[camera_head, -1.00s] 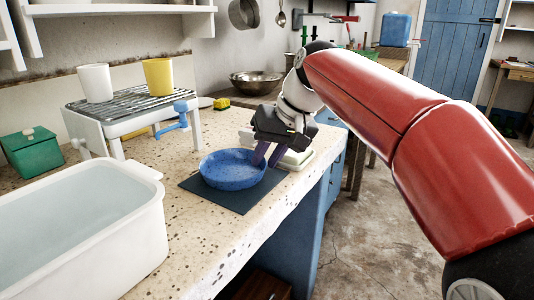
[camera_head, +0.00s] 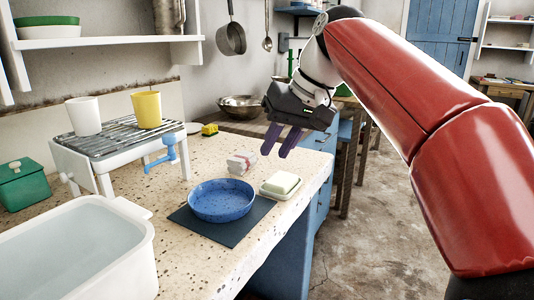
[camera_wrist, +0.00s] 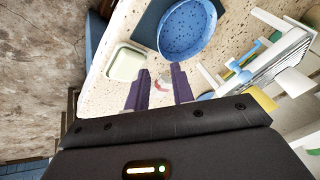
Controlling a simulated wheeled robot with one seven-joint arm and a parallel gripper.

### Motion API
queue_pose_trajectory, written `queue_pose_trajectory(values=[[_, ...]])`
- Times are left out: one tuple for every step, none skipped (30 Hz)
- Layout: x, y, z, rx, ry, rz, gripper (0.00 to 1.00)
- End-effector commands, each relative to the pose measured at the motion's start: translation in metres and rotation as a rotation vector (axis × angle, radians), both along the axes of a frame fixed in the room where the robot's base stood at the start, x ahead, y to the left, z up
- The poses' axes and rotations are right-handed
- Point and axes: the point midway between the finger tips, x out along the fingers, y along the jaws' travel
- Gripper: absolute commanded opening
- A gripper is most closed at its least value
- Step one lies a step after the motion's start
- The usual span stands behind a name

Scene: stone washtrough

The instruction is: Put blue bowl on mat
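The blue speckled bowl (camera_head: 222,200) sits upright on the dark mat (camera_head: 232,231) on the stone counter. In the wrist view the bowl (camera_wrist: 187,28) also rests on the mat (camera_wrist: 147,33), near the top of the picture. My gripper (camera_head: 282,142) is raised above the counter, behind and to the right of the bowl and clear of it. Its two purple fingers (camera_wrist: 159,88) are apart with nothing held between them. The part of the mat under the bowl is hidden.
A rack (camera_head: 118,137) with white and yellow cups is at left. A white basin of water (camera_head: 80,250) fills the front left. A metal bowl (camera_head: 240,106) is behind.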

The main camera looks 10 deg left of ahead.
Motion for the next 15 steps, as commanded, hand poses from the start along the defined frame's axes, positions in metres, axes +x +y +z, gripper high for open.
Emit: queue_pose_trajectory(values=[[0.0, -0.002, 0.004, 0.0, -0.001, 0.0, 0.24], [-0.001, -0.002, 0.005, 0.0, -0.001, 0.0, 0.24], [-0.001, -0.003, 0.006, 0.0, 0.0, 0.0, 0.24], [-0.001, -0.003, 0.006, 0.0, 0.0, 0.0, 0.24], [-0.001, -0.003, 0.006, 0.0, 0.001, 0.0, 0.24], [-0.001, -0.003, 0.006, 0.0, 0.001, 0.0, 0.24], [-0.001, -0.003, 0.006, 0.0, 0.001, 0.0, 0.24], [-0.001, -0.003, 0.006, 0.0, 0.001, 0.0, 0.24], [-0.002, -0.004, 0.006, -0.001, 0.0, -0.002, 0.24], [-0.003, -0.005, 0.005, -0.003, -0.002, -0.006, 0.24], [-0.004, -0.007, 0.004, -0.007, -0.004, -0.014, 0.24], [-0.007, -0.011, 0.001, -0.014, -0.007, -0.029, 0.24], [-0.011, -0.016, -0.001, -0.022, -0.011, -0.045, 0.24], [-0.015, -0.022, -0.005, -0.032, -0.016, -0.064, 0.24], [-0.022, -0.031, -0.012, -0.046, -0.025, -0.096, 0.24]])
